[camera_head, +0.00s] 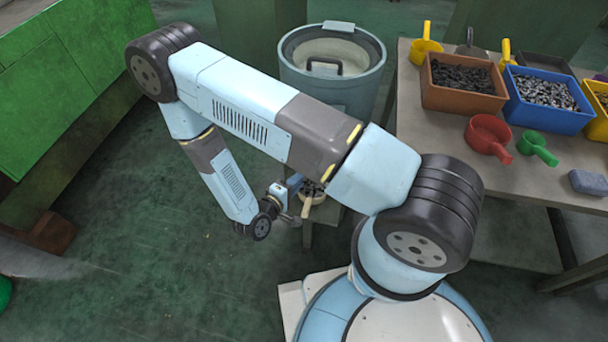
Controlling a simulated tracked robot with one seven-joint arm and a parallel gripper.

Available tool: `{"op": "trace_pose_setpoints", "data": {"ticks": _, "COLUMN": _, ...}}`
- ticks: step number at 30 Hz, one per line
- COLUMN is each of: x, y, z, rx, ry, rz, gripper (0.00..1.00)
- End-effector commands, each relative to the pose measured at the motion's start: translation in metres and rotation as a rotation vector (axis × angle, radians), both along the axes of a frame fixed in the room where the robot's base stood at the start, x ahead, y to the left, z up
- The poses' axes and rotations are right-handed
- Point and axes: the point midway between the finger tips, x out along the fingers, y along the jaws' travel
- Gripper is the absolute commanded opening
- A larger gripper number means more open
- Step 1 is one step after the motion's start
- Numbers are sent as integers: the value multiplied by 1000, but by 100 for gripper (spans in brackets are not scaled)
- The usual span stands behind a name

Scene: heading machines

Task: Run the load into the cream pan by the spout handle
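The small cream pan (318,200) sits on a dark stand (323,235) at the middle of the view. Dark bits (313,188) show in or just above it. A small blue part (294,182), possibly the spout, is just left of the pan. My gripper (287,203) is at the end of my folded arm, close against the left side of the pan and the blue part. A small grey piece (291,218) shows beside it, and I cannot tell if it is the spout handle. The fingers are too small and overlapped to tell if they are open or shut.
A light-blue drum (346,88) with a dark handle stands behind my arm. The table (440,133) at right holds an orange bin (464,97), a blue bin (540,115), a red scoop (488,132) and a green scoop (537,146). A green machine (70,75) is at left.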

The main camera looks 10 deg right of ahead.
Motion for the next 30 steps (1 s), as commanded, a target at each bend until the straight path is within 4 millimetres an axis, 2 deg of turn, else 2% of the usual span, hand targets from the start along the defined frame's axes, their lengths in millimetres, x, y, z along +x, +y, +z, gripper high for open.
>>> {"op": "trace_pose_setpoints", "data": {"ticks": 6, "x": -26, "y": 30, "z": 8, "rx": 1, "ry": 0, "rz": 3, "gripper": 22}}
{"op": "trace_pose_setpoints", "data": {"ticks": 12, "x": -40, "y": 46, "z": 12, "rx": 0, "ry": 0, "rz": 1, "gripper": 22}}
{"op": "trace_pose_setpoints", "data": {"ticks": 30, "x": -44, "y": 49, "z": 13, "rx": -1, "ry": 1, "rz": -1, "gripper": 22}}
